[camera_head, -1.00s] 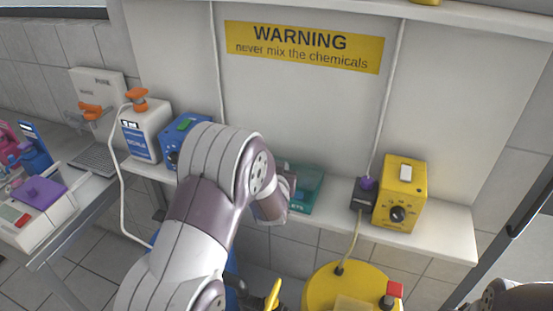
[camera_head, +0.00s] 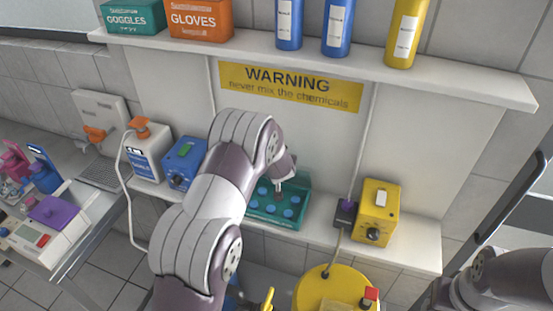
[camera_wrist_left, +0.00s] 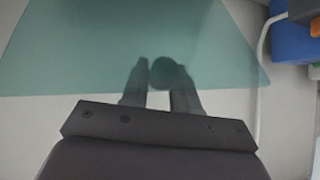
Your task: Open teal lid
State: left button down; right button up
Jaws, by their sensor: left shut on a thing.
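The teal box (camera_head: 262,219) stands on the white lower shelf, with several round blue pieces showing inside it. My left gripper (camera_head: 279,187) is over its back part, and my arm hides some of the box. In the left wrist view, the see-through teal lid (camera_wrist_left: 85,50) fills the upper left and middle. My left gripper (camera_wrist_left: 160,78) is shut on the dark round knob (camera_wrist_left: 167,73) at the lid's edge. The lid's exact tilt is hard to tell in the head view. My right gripper is out of view.
A blue device (camera_head: 184,163) stands left of the box. A yellow dial box (camera_head: 378,212) and a black plug unit (camera_head: 346,213) stand right. A yellow drum (camera_head: 325,290) is below the shelf. Bottles and boxes line the upper shelf (camera_head: 300,59).

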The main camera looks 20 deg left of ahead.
pick_arm(q)
jog(key=shift+w+r, duration=0.1)
jog(key=shift+w, duration=0.35)
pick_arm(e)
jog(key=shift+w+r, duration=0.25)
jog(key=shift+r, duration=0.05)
pick_arm(q)
jog(key=c, duration=1)
grip_release()
jog(key=shift+f, duration=0.2)
jog(key=shift+w+f, duration=0.1)
jog(key=shift+w, duration=0.1)
jog(key=shift+s+d+r, duration=0.15)
jog(key=shift+s+r, duration=0.15)
jog(key=b+v, duration=0.2)
jog(key=v, duration=1)
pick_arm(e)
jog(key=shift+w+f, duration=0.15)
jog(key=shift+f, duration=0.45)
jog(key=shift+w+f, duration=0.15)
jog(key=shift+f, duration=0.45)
pick_arm(q)
jog(key=shift+w+r, duration=0.1)
jog(key=shift+r, duration=0.05)
